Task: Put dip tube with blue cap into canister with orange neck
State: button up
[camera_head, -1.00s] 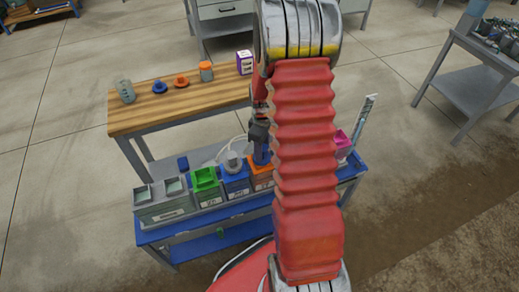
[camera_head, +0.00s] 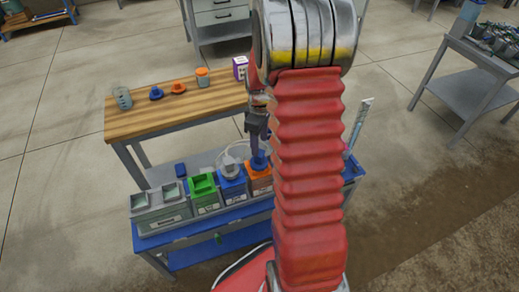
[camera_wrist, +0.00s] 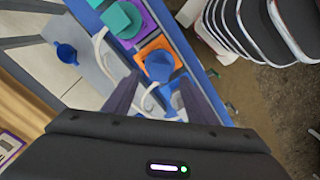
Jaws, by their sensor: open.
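The blue cap (camera_head: 259,160) of the dip tube sits on top of the canister with orange neck (camera_head: 260,183) in the head view. In the wrist view the blue cap (camera_wrist: 160,65) lies over the orange neck (camera_wrist: 147,46), and any tube below it is hidden inside. My gripper (camera_head: 257,133) is just above the cap and apart from it. In the wrist view my gripper (camera_wrist: 159,88) is open, with its two fingers apart and nothing held between them.
A blue-necked canister (camera_head: 233,186) with a grey cap, a green-necked canister (camera_head: 203,190) and grey bins (camera_head: 160,208) stand to the left. A teal cap (camera_wrist: 122,18) sits on a purple neck in the wrist view. A wooden table (camera_head: 185,112) stands behind.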

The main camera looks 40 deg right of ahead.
notch_tip(320, 180, up, 7)
jog(key=shift+f, duration=0.2)
dwell(1.4)
jog(key=s+a+r+m+t, duration=0.2)
jog(key=s+a+r, duration=0.6)
jog(key=a, duration=0.4)
jog(key=s+a+r+m+t, duration=0.3)
jog(key=s+a+r+m, duration=0.1)
jog(key=s+a+r, duration=0.5)
jog(key=a, duration=0.2)
jog(key=shift+a+r+t, duration=0.3)
jog(key=shift+a+r, duration=0.05)
